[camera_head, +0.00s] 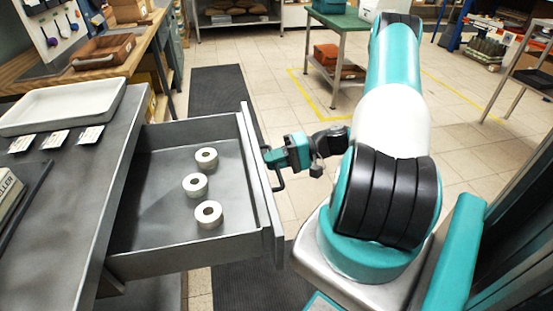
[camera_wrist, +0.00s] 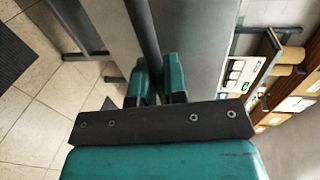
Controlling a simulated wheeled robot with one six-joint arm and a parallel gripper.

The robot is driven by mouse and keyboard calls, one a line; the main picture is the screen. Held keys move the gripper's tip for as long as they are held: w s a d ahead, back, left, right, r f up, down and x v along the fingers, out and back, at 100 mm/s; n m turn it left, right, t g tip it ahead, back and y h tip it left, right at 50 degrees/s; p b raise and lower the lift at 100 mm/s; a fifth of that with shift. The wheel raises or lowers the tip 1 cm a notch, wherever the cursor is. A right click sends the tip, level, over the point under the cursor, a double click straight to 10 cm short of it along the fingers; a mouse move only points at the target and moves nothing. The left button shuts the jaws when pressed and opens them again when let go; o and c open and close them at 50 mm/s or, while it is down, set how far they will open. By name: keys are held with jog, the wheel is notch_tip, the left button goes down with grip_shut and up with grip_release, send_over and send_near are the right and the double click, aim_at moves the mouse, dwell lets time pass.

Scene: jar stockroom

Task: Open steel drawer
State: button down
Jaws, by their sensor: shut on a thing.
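The steel drawer (camera_head: 185,215) stands pulled well out of the grey bench at the left in the head view. Several pale ring-shaped pieces, among them one at the near end (camera_head: 209,214), stand on its floor. Its front panel (camera_head: 258,185) has a dark bar handle (camera_head: 281,178) on the outer face. My gripper (camera_head: 275,158) is at the handle and is shut on it.
A white tray (camera_head: 62,105) and several small cards lie on the bench top (camera_head: 85,175). A dark floor mat (camera_head: 217,90) runs under the drawer. A green-topped table (camera_head: 340,20) stands behind my arm.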

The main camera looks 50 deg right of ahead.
jog(key=shift+w, duration=0.1)
jog(key=c, duration=1.2)
grip_release()
jog(key=v, duration=1.7)
jog(key=shift+d, duration=0.25)
